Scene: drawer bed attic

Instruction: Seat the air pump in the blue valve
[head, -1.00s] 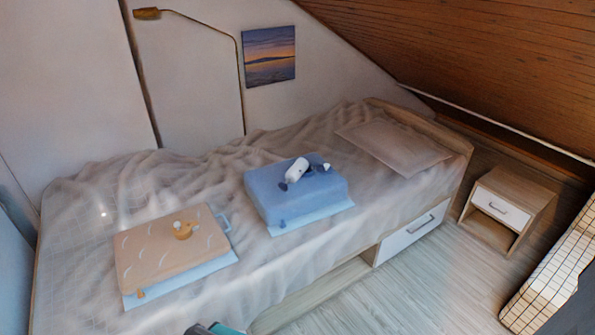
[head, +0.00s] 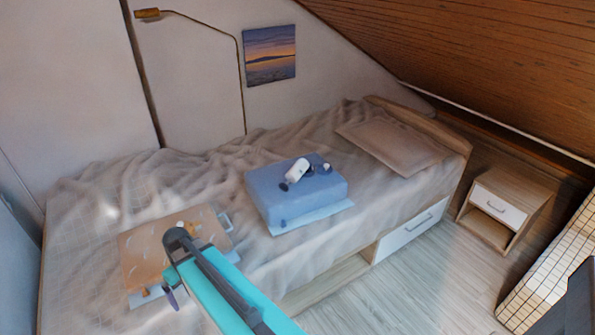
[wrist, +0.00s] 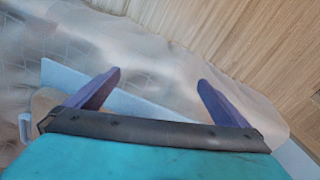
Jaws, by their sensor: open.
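The air pump (head: 297,171), a white cylinder with dark ends, lies on top of the blue cushion-like block (head: 305,198) on the bed. A small white-and-dark piece (head: 326,167) shows at its right. The blue valve cannot be told apart clearly there, and I cannot tell whether the pump touches it. My gripper (head: 173,291) is over the front edge of the orange block, to the left of the blue block and apart from the pump. In the wrist view, my gripper (wrist: 160,79) has its two purple fingers spread, with nothing between them.
The orange block (head: 143,250) is partly hidden by my arm. Both blocks have pale sheets at their front edges. The bed cover (head: 90,220) is rumpled. A lamp (head: 148,14), a pillow (head: 390,150) and a nightstand (head: 503,205) stand farther off.

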